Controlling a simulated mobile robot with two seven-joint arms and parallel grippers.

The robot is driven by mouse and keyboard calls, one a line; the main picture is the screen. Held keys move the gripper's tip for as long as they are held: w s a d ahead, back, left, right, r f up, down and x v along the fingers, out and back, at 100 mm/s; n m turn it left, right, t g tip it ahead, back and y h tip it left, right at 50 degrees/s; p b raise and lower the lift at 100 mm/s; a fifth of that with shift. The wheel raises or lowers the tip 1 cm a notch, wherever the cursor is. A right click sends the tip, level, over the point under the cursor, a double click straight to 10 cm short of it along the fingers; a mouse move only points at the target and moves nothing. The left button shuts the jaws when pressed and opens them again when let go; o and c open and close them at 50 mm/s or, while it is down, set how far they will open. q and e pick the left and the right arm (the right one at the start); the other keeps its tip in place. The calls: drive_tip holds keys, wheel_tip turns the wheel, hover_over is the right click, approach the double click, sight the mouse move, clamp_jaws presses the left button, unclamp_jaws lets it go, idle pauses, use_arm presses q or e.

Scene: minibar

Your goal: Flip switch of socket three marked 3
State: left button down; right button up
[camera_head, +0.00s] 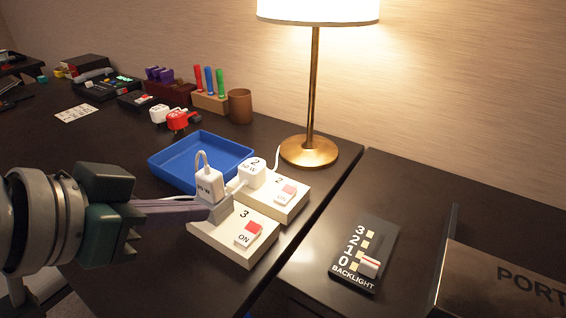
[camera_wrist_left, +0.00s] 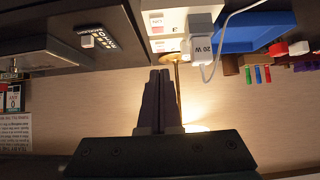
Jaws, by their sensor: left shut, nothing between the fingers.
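The white socket three (camera_head: 212,236), marked 3, lies on the dark desk. Its rocker switch (camera_head: 253,229) shows a red face at the back, with "ON" on the white front part. A white charger (camera_head: 209,186) with a cable is plugged into it; the charger, marked 20 W, also shows in the left wrist view (camera_wrist_left: 201,47). My left gripper (camera_head: 222,208) is shut and empty. Its fingers reach in from the left, and their tips overlap the socket's left part by the charger, left of the switch. Contact cannot be told. The wrist view shows the closed fingers (camera_wrist_left: 160,75) below the socket in the picture.
Socket two (camera_head: 296,205), with a similar switch and plug (camera_head: 251,172), stands just behind. A blue tray (camera_head: 160,165) lies behind left. A brass lamp (camera_head: 309,151) stands behind. A black backlight slider panel (camera_head: 385,245) lies to the right, past a seam in the desk.

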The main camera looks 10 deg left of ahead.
use_arm(q)
drive_tip(key=b, duration=0.4)
hover_over(250, 229)
drive_tip(key=s, duration=0.3)
drive_tip(key=f, duration=0.6)
drive_tip(key=shift+w+a, duration=0.2)
drive_tip(key=shift+a, duration=0.2)
drive_tip(key=f, duration=0.3)
drive_tip(key=shift+w+d+f+b, duration=0.15)
drive_tip(key=shift+w+f+b, duration=0.05)
drive_tip(key=shift+w+b, duration=0.2)
drive_tip(key=shift+f, duration=0.35)
drive_tip(key=shift+w+f, duration=0.1)
drive_tip(key=shift+w, duration=0.05)
drive_tip(key=shift+f, duration=0.15)
drive_tip(key=shift+w+d, duration=0.1)
drive_tip(key=shift+w, duration=0.05)
drive_tip(key=shift+w+d+r, duration=0.2)
drive_tip(key=shift+w+r, duration=0.05)
drive_tip(key=shift+w, duration=0.35)
